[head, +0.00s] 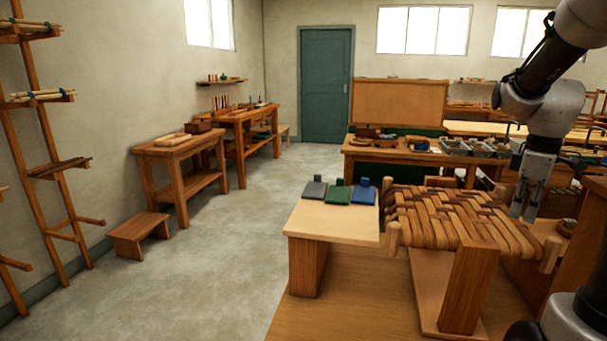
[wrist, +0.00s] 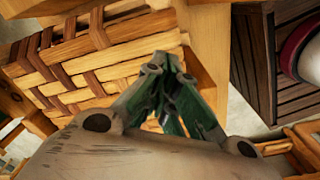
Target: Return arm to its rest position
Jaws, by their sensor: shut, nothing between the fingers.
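My gripper (head: 525,203) hangs from my arm at the right in the head view, fingers pointing down. It is beside the right part of the woven bark seat (head: 455,217); I cannot tell whether it touches it. In the wrist view my gripper (wrist: 165,75) has its fingers together with nothing between them. The woven seat (wrist: 95,50) shows at the upper left there, with light and dark brown strips crossing.
A small wooden stand (head: 330,220) left of the seat holds a grey block (head: 314,190), a green block (head: 338,193) and a blue block (head: 363,195). Benches stand behind. A slatted dark surface (wrist: 285,50) shows at right in the wrist view.

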